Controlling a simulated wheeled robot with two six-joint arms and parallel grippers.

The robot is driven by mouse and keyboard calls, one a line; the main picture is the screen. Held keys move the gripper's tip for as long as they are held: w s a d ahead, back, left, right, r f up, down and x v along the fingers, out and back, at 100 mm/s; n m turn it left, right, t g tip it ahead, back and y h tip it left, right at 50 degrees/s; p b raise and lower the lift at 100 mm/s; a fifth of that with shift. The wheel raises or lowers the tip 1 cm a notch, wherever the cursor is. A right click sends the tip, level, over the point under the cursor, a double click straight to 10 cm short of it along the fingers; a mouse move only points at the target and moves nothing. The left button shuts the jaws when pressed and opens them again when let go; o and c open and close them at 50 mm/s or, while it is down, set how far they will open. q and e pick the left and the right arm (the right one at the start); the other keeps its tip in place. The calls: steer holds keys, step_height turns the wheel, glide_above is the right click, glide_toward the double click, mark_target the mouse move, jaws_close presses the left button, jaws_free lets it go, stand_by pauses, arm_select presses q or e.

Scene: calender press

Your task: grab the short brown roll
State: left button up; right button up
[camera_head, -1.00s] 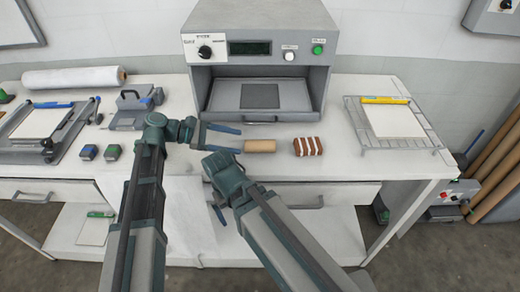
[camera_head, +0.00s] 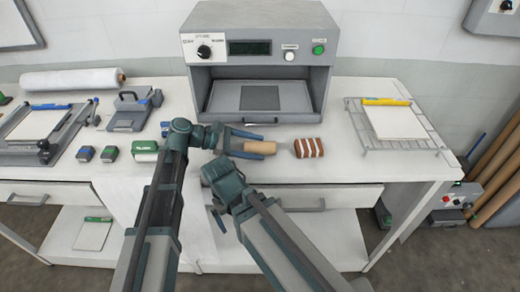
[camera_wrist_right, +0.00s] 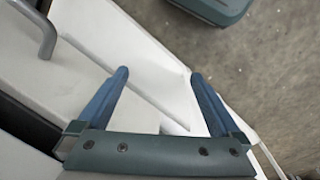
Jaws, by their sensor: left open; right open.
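The short brown roll (camera_head: 262,147) is a tan cylinder lying on the white bench in front of the press. My left gripper (camera_head: 257,146) is open in the head view, its blue fingers on the far and near sides of the roll's left end. I cannot tell whether they touch it. My right gripper (camera_wrist_right: 159,74) is open and empty in the right wrist view, above the bench's front edge. In the head view its fingers show low, in front of the drawers.
A brown block with white stripes (camera_head: 308,148) lies just right of the roll. The grey press (camera_head: 262,116) stands behind. A green-labelled box (camera_head: 145,151) sits left of my left arm. A wire rack (camera_head: 431,140) is at the right, with clear bench before it.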

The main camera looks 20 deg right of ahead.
arm_select(q)
jaws_close()
steer(key=shift+r, duration=0.2)
stand_by(0.3)
